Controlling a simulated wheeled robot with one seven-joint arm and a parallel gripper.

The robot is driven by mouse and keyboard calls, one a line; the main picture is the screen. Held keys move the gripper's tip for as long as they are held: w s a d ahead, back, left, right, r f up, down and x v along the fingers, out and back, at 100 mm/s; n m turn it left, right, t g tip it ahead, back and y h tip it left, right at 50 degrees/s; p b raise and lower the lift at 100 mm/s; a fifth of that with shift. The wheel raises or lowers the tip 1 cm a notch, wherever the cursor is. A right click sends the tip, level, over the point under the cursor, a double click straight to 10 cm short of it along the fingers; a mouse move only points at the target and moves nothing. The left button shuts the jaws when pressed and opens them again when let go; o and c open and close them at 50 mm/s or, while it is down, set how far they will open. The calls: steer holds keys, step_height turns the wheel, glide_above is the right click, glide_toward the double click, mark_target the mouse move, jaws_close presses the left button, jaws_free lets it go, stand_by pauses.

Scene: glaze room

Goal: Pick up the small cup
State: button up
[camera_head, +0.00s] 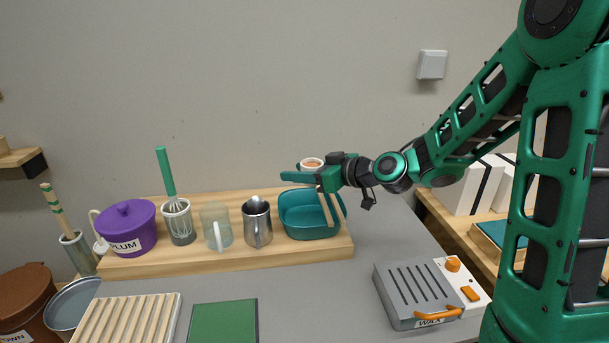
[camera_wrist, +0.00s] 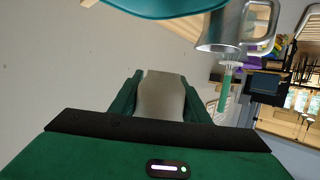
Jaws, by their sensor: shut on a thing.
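The small cup (camera_head: 312,160) is pale with a brownish inside and shows its rim above my gripper (camera_head: 308,175) in the head view. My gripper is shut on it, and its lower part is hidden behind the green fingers. In the wrist view, the cup (camera_wrist: 160,97) is a grey-beige shape between the two green fingers of my gripper (camera_wrist: 160,92). The cup is held in the air, in front of the wall and above the teal dish in the head view.
A wooden riser (camera_head: 200,262) carries a purple PLUM pot (camera_head: 128,228), a whisk in a cup (camera_head: 178,222), a glass mug (camera_head: 216,228), a metal pitcher (camera_head: 257,224) and a teal dish (camera_head: 305,222). A WAX device (camera_head: 415,290) stands at right. Grey counter is clear between.

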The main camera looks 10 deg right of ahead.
steer(key=shift+s+a+r, duration=0.55)
steer(key=shift+a+r, duration=0.1)
steer(key=shift+a, duration=0.25)
steer(key=shift+s+a+r, duration=0.55)
steer(key=shift+a+r, duration=0.1)
steer(key=shift+a, duration=0.2)
